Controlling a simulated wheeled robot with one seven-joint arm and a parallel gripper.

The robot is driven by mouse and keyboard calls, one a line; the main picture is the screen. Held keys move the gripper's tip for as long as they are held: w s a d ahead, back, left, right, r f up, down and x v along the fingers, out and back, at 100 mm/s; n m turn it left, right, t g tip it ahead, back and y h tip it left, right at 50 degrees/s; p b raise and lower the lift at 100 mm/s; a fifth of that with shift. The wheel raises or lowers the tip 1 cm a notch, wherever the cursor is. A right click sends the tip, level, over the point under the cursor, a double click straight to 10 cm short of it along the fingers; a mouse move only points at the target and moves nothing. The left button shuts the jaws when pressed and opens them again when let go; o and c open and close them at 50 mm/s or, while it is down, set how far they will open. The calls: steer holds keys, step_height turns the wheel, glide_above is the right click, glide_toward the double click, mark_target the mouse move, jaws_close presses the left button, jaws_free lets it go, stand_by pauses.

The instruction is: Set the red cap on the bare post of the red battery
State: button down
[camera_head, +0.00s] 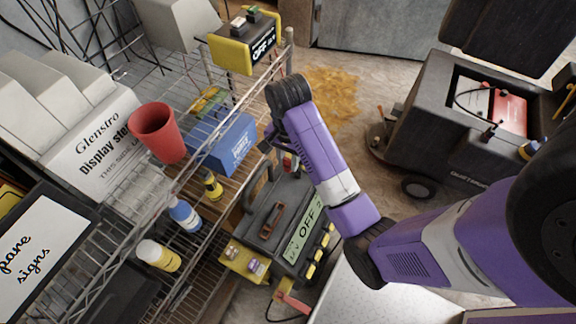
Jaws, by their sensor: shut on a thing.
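The red battery (508,111) sits in the open bay of a dark grey machine at the right. A dark post or clamp (488,133) shows at its near left edge; I cannot tell which post is bare. My purple arm reaches up from the lower right and bends down beside the wire shelf. My gripper (268,140) is mostly hidden behind my wrist, left of the battery and well apart from it. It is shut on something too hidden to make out. Small red and pale bits (288,162) show just below my wrist; I cannot tell whether one is the red cap.
A wire shelf (205,245) at left holds a red cup (158,132), a blue box (228,143) and bottles. A grey charger reading OFF (302,235) stands below my wrist. A yellow-and-black unit (245,48) is at the top. Stained floor (338,92) lies between shelf and machine.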

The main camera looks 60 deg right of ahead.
mark_target(288, 159)
steer(key=shift+r+p, duration=1.05)
steer(key=shift+r, duration=0.4)
steer(key=shift+r+p, duration=1.05)
steer(key=shift+p, duration=0.3)
steer(key=shift+r+p, duration=0.7)
steer(key=shift+p, duration=0.2)
steer(key=shift+r, duration=0.1)
